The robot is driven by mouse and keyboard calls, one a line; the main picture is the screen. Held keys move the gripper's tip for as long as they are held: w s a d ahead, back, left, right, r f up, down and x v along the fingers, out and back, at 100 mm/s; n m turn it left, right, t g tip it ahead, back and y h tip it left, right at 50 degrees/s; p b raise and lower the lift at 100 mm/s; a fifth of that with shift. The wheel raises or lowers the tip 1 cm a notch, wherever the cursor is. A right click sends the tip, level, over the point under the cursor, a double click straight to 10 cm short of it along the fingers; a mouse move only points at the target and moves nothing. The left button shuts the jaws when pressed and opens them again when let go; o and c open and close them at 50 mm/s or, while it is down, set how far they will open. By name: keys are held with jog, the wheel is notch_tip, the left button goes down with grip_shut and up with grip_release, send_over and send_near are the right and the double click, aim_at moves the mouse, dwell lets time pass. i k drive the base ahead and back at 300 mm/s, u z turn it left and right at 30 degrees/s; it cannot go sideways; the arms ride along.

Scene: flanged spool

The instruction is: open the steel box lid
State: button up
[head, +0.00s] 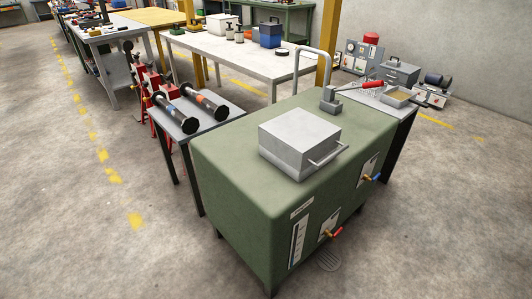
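The steel box (294,153) sits on top of the green cabinet, near its middle. Its flat grey lid (300,128) lies level and looks shut. A bar handle (328,153) sticks out from the box's right front side. The inside of the box is hidden. My gripper is not in view.
The green cabinet (235,193) has valves with blue and red handles on its front. A side table (205,122) with two dark cylinders is at left; another, holding a tray (398,97), is at right. The foreground floor is clear.

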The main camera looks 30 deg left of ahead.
aim_at(300, 138)
jog(key=u, duration=1.35)
jog(key=k, duration=0.7)
jog(key=u, duration=0.4)
jog(key=i, duration=0.95)
jog(key=z, duration=0.8)
jog(key=i, duration=0.65)
jog(key=z, duration=0.35)
